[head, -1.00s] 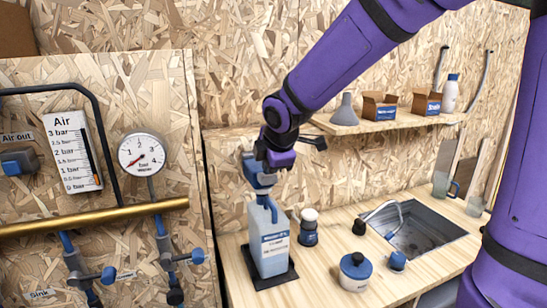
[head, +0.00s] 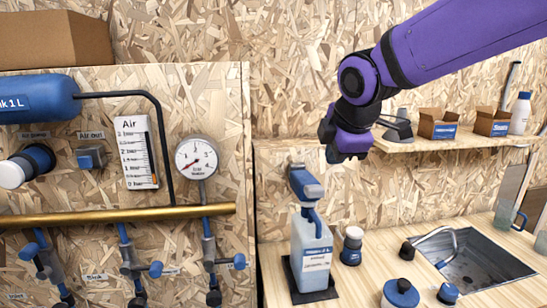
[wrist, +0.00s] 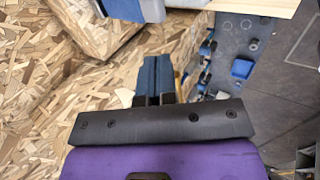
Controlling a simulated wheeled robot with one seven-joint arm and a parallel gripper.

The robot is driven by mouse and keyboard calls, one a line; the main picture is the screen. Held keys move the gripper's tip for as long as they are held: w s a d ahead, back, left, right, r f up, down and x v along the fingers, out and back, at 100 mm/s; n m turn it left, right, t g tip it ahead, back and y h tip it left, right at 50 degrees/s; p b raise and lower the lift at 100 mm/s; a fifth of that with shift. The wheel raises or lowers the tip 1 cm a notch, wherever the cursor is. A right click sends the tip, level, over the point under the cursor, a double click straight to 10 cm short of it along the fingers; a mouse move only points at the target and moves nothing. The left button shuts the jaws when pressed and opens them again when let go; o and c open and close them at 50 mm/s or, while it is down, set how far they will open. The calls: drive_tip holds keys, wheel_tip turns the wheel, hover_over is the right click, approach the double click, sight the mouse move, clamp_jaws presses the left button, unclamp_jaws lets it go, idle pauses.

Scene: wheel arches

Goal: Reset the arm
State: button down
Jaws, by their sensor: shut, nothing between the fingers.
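My gripper (head: 334,154) hangs at the end of the purple arm, in front of the chipboard back wall and left of the shelf. It is apart from everything and holds nothing. In the wrist view its fingers (wrist: 154,92) are together. Below and left of it in the head view, a blue-and-grey dispenser head (head: 306,186) sits over a pale blue canister (head: 312,255) on a black mat.
The shelf (head: 440,146) with a grey funnel, two cardboard boxes and a white bottle is close to the arm's right. A sink (head: 470,262) is in the worktop. A panel with an air gauge (head: 197,158), brass pipe (head: 110,216) and blue tank (head: 38,98) stands left.

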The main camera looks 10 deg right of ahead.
drive_tip(key=s+d+m, duration=0.4)
drive_tip(key=s+m, duration=0.5)
drive_tip(key=s+d+f+m+g, duration=0.1)
drive_tip(key=s+d+m, duration=0.4)
drive_tip(key=s+m, duration=0.3)
drive_tip(key=shift+s+f+m, duration=0.15)
drive_tip(key=shift+s+m, duration=0.25)
drive_tip(key=shift+s, duration=0.7)
